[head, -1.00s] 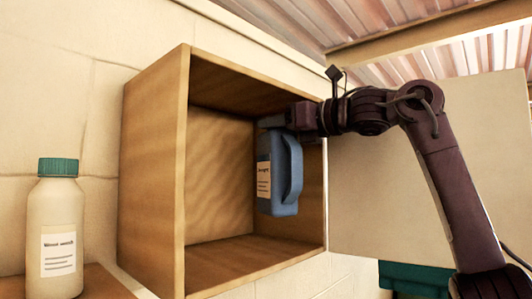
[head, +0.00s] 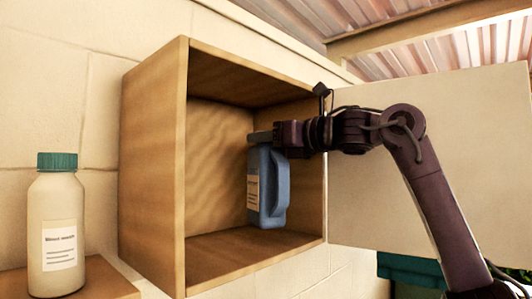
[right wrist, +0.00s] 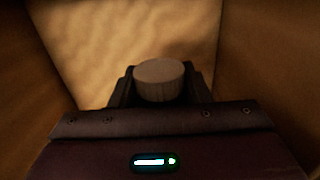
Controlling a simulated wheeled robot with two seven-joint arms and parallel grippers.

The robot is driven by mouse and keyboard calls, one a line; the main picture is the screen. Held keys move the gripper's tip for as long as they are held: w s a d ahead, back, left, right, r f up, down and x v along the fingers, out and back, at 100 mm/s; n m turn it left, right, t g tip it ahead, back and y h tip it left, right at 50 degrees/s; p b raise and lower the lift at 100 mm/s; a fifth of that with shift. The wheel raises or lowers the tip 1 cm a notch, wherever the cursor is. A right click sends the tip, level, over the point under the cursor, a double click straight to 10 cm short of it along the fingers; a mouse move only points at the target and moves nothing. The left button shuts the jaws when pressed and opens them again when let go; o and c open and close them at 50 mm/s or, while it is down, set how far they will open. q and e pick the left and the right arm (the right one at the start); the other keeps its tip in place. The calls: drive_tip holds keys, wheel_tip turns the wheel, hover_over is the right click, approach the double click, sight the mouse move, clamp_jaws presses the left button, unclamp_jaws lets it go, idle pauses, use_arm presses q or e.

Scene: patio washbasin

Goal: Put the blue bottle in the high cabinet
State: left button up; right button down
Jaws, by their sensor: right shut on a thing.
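The blue bottle (head: 273,190), a jug with a side handle and a pale label, is upright inside the wooden high cabinet (head: 153,165). Its base is close to the cabinet floor; I cannot tell whether it touches. My right gripper (head: 262,138) reaches in from the right and is shut on the bottle's top. In the right wrist view the bottle's pale round cap (right wrist: 159,80) sits between the fingers, with the cabinet's back and side walls around it. The cabinet door (head: 375,165) stands open to the right. My left gripper is not in view.
A white bottle with a green cap (head: 57,225) stands on a wooden shelf (head: 100,280) at the lower left. A green object (head: 410,268) shows below the door, partly hidden by my arm. The cabinet's left half is empty.

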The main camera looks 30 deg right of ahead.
sight(270, 179)
drive_tip(key=shift+f, duration=0.65)
drive_tip(key=shift+w+f+p, duration=0.1)
drive_tip(key=shift+f+p, duration=0.25)
drive_tip(key=shift+f, duration=0.15)
drive_tip(key=shift+a+f, duration=0.1)
drive_tip(key=shift+f, duration=0.05)
drive_tip(key=c, duration=0.8)
unclamp_jaws()
drive_tip(key=shift+f, duration=0.15)
drive_tip(key=shift+o, duration=0.2)
